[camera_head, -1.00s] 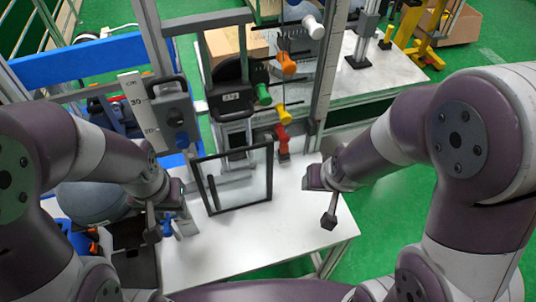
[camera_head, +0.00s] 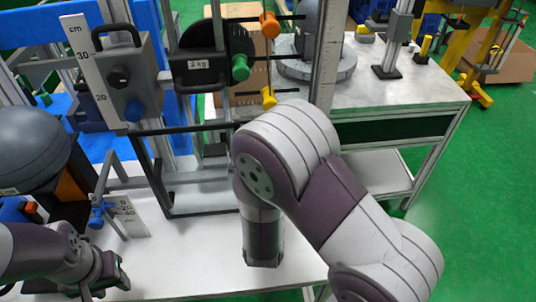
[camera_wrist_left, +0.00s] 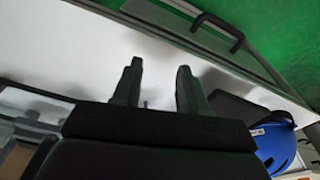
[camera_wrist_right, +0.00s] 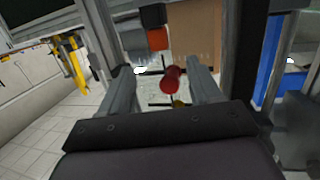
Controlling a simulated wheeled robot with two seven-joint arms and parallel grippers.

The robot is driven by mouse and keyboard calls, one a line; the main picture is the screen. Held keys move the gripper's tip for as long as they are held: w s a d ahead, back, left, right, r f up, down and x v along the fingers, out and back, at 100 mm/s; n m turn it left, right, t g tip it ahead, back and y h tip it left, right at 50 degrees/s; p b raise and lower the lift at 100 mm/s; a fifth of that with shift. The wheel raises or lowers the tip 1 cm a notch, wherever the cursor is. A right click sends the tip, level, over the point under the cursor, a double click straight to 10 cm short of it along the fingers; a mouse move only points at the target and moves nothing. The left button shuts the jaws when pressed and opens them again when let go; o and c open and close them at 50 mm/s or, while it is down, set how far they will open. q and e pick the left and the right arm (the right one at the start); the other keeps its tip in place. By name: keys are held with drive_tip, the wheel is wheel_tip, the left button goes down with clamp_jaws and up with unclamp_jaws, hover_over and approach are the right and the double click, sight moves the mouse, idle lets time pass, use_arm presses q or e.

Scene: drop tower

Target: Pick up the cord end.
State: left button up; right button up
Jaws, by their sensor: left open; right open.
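I cannot make out the cord end for certain in any view. In the right wrist view a red knob-like piece (camera_wrist_right: 170,78) shows between the fingers of my open right gripper (camera_wrist_right: 158,68). I cannot tell whether it is between them or beyond them. In the head view my right arm hides its own gripper and the red piece. My left gripper (camera_head: 96,290) is low at the left over the white table (camera_head: 200,272). The left wrist view shows its open, empty fingers (camera_wrist_left: 158,75).
The drop tower carries a green knob (camera_head: 240,68), an orange knob (camera_head: 270,25) and a yellow piece (camera_head: 268,97). A clear framed panel (camera_head: 180,175) stands in front. A gauge box (camera_head: 128,78) and dark ball (camera_head: 30,145) are left. The table front is clear.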

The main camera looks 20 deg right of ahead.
drive_tip(key=x, duration=0.5)
drive_tip(key=f+b+x, duration=0.1)
drive_tip(key=x, duration=0.2)
drive_tip(key=shift+w+f, duration=0.1)
drive_tip(key=shift+w, duration=0.1)
drive_tip(key=shift+s, duration=0.1)
drive_tip(key=shift+c, duration=0.3)
clamp_jaws()
